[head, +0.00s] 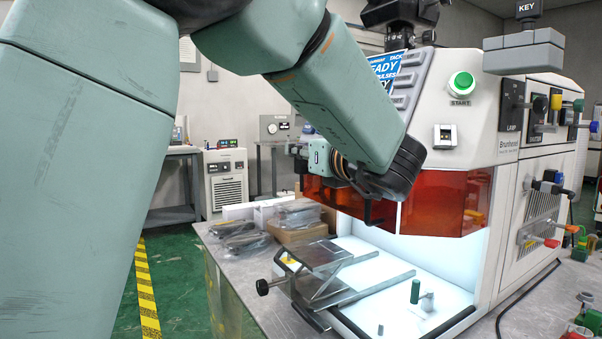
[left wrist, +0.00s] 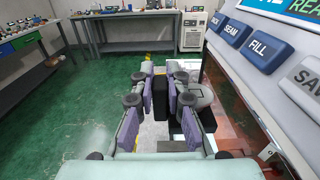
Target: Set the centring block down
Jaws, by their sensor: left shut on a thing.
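My left gripper (left wrist: 172,92) shows in the left wrist view with its purple-padded fingers closed around a dark block (left wrist: 186,105), which I take to be the centring block. Fingers hide part of the block, and I cannot tell its full shape. In the head view my left arm reaches across to the front of the white machine (head: 468,120), and its wrist is beside the orange shield (head: 435,207). The fingers and the block are mostly hidden there. The gripper is above the lit work chamber (head: 385,262). My right gripper is not in view.
Metal rails (head: 360,288) and a clamp plate (head: 318,256) stand at the chamber's left front. A green-handled part (head: 415,291) and a small grey peg (head: 380,329) stand on the white floor. Wrapped parts (head: 240,236) and a cardboard box (head: 300,234) lie on the bench.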

